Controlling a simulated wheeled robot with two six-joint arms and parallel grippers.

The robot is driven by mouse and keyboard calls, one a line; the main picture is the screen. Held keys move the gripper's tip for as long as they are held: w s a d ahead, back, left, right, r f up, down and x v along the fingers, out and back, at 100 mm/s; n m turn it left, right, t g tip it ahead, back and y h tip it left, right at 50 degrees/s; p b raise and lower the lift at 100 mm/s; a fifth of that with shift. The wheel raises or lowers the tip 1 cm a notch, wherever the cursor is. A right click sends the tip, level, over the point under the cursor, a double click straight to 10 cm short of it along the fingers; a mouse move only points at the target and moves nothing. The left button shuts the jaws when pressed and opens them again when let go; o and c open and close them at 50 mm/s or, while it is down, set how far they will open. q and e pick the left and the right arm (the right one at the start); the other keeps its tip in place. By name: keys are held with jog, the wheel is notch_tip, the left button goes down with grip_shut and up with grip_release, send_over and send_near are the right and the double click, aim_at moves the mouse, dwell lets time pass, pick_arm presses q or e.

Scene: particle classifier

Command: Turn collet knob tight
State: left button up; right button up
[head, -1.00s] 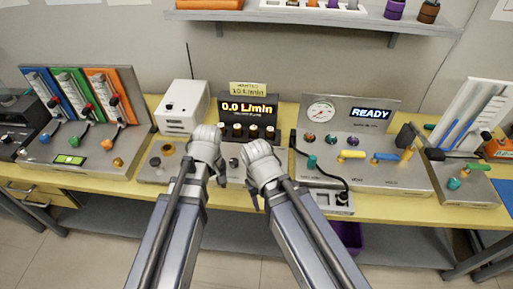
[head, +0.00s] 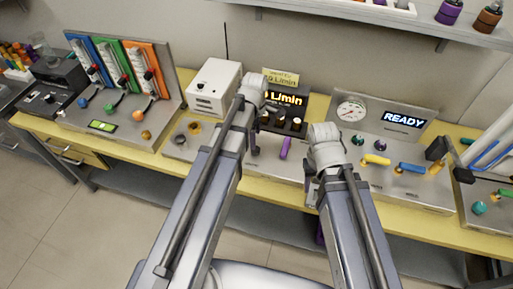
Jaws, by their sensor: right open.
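The collet knob cannot be told for certain among several knobs. On the grey middle plate are a dark round fitting (head: 180,139) and a brass-coloured knob (head: 194,127). A purple handle (head: 285,148) stands below the dark flow display (head: 284,98), which has a row of small knobs. My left gripper (head: 254,145) hangs in front of the display's left side, its fingers mostly hidden by my wrist. My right gripper (head: 312,190) is open at the left edge of the READY panel (head: 404,119), partly hidden behind my own wrist. I see nothing held in it.
A white box (head: 216,88) with a thin antenna stands left of the display. A panel with blue, green and orange strips (head: 133,66) stands farther left. Yellow and blue handles (head: 376,160) stick out right of my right gripper. A shelf (head: 375,14) hangs above.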

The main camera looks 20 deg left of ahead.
aim_at(256, 152)
pick_arm(q)
notch_tip(256, 152, down, 7)
jog(key=b, duration=0.6)
jog(key=shift+r, duration=0.1)
pick_arm(e)
notch_tip(256, 152, down, 7)
jog(key=shift+r, duration=0.1)
pick_arm(q)
jog(key=shift+c, duration=0.3)
grip_shut()
